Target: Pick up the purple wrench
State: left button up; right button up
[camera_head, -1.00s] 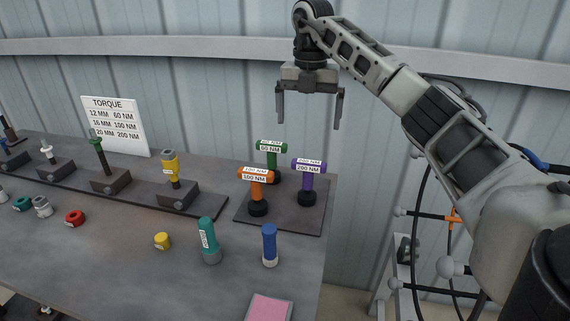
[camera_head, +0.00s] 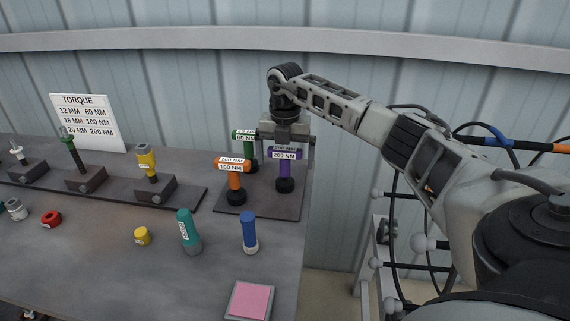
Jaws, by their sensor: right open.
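The purple wrench (camera_head: 285,172) stands upright on a dark plate (camera_head: 262,206) at the table's right end. Its label reads 200 NM. My right gripper (camera_head: 286,153) is open and sits low at the wrench's head, pointing down. One finger shows to the right of the head; the other is hard to make out near the green wrench. I cannot tell whether the fingers touch the purple head. My left gripper is not in view.
The orange wrench (camera_head: 234,181) and the green wrench (camera_head: 246,150) stand close by on the same plate. A torque sign (camera_head: 90,125) stands behind.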

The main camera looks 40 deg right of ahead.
jog(key=shift+f, duration=0.6)
jog(key=c, duration=1.2)
jog(key=shift+c, duration=0.2)
jog(key=shift+r, duration=0.15)
notch_tip(320, 180, up, 10)
jog(key=shift+f, duration=0.1)
